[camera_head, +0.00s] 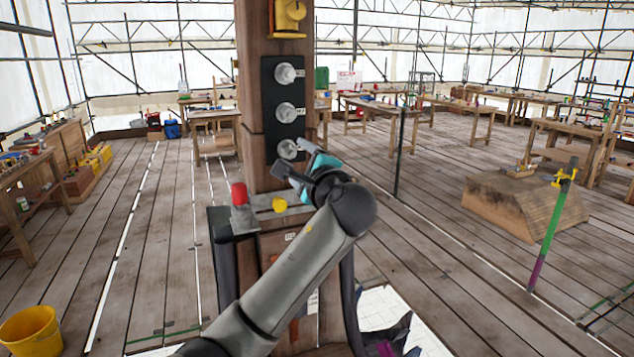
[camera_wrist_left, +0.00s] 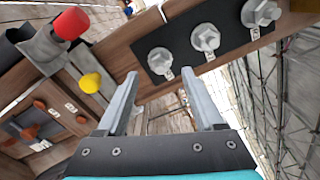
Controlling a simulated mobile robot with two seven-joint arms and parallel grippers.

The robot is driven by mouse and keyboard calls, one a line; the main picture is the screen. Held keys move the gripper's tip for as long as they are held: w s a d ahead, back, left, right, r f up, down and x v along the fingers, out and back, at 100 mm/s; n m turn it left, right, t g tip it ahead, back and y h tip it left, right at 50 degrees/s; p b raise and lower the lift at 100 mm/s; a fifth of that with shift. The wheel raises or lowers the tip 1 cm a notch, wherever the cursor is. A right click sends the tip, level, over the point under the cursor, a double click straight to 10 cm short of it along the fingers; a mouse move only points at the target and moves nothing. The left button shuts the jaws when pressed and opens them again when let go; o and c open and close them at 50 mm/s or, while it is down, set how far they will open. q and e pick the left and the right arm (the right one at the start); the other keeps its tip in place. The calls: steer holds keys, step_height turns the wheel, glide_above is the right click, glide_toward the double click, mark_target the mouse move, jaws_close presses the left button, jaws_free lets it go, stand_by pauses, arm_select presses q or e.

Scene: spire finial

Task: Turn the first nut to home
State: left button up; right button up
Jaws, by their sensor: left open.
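Three grey hex nuts sit in a column on a black plate (camera_head: 270,95) on a wooden post: the top nut (camera_head: 286,74), the middle nut (camera_head: 287,112) and the bottom nut (camera_head: 287,149). Small tags beside them are too small to read surely. My left gripper (camera_head: 285,177) is open and empty, just below and in front of the bottom nut. In the left wrist view, the bottom nut (camera_wrist_left: 160,61) shows beyond the gap between the open fingertips, apparently not gripped. The middle nut (camera_wrist_left: 205,38) and top nut (camera_wrist_left: 260,12) show to the right. My right gripper is out of view.
A red knob (camera_head: 239,194) and a yellow knob (camera_head: 278,204) stick out below the plate, close to my left gripper. A yellow fitting (camera_head: 288,16) is above the plate. A wooden block (camera_head: 525,203) and a green-purple pole (camera_head: 552,225) stand at right. A yellow bucket (camera_head: 30,330) is at left.

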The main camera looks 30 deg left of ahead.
arm_select(q)
steer(key=b+v, duration=0.2)
steer(key=v, duration=0.8)
steer(key=shift+s+d, duration=0.15)
steer(key=shift+s, duration=0.1)
